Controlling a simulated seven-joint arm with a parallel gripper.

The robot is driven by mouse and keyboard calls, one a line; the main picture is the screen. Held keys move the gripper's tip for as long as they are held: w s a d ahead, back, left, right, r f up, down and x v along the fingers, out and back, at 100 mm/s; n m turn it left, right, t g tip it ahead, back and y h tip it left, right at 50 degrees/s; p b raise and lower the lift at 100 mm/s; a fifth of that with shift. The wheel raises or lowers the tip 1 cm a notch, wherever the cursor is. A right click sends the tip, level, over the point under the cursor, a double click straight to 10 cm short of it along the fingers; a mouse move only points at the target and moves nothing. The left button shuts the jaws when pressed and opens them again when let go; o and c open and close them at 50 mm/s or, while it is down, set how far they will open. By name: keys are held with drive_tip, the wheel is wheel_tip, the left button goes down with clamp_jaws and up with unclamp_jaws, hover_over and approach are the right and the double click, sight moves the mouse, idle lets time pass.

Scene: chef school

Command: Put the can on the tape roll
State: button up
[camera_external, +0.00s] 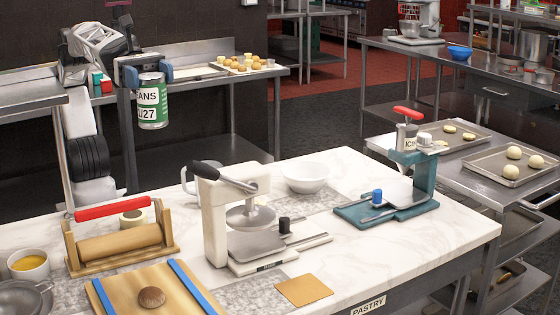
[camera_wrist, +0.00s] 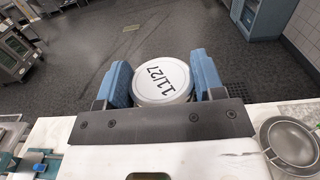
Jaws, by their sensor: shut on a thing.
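The can (camera_external: 152,101) has a white and green label with bean lettering and "27". My gripper (camera_external: 150,75) is shut on the can near its upper end and holds it upright in the air. In the wrist view, its white lid (camera_wrist: 163,82) marked 11/27 sits between the blue fingers of my gripper (camera_wrist: 164,78). A small beige ring, which looks like the tape roll (camera_external: 133,217), lies on the marble counter behind the wooden rolling-pin stand, partly hidden by it. The can is above and clear of it. I cannot make out the tape roll in the wrist view.
The rolling-pin stand with red handle (camera_external: 115,235) is in front of the ring. A white press (camera_external: 225,215) stands to the right, with a white bowl (camera_external: 304,176) beyond. A cup of yellow liquid (camera_external: 28,265) and a strainer (camera_wrist: 292,140) are near the counter's end.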

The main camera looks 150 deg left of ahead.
drive_tip(key=shift+s+d+f, duration=0.15)
drive_tip(key=shift+s+d, duration=0.1)
drive_tip(key=shift+s, duration=0.4)
drive_tip(key=shift+s+f+y, duration=0.3)
drive_tip(key=shift+s+f, duration=0.15)
drive_tip(key=shift+f, duration=0.1)
drive_tip(key=s+f+n+y, duration=0.1)
drive_tip(key=s+f, duration=0.8)
drive_tip(key=s, duration=0.6)
drive_tip(key=s+a+f+n+y, duration=0.1)
drive_tip(key=s+f+y, duration=0.1)
drive_tip(key=s+f, duration=0.8)
drive_tip(key=s+f+n+g+y, duration=0.1)
drive_tip(key=s+f, duration=0.8)
drive_tip(key=s, duration=1.3)
drive_tip(key=shift+s+a+f+n+y, duration=0.2)
drive_tip(key=shift+a+f+n+y, duration=0.1)
drive_tip(key=shift+y, duration=0.1)
drive_tip(key=shift+w, duration=0.15)
drive_tip(key=w+f, duration=0.1)
drive_tip(key=w, duration=1.4)
drive_tip(key=shift+w+a+f, duration=0.15)
drive_tip(key=shift+w+a, duration=0.15)
drive_tip(key=shift+w, duration=0.1)
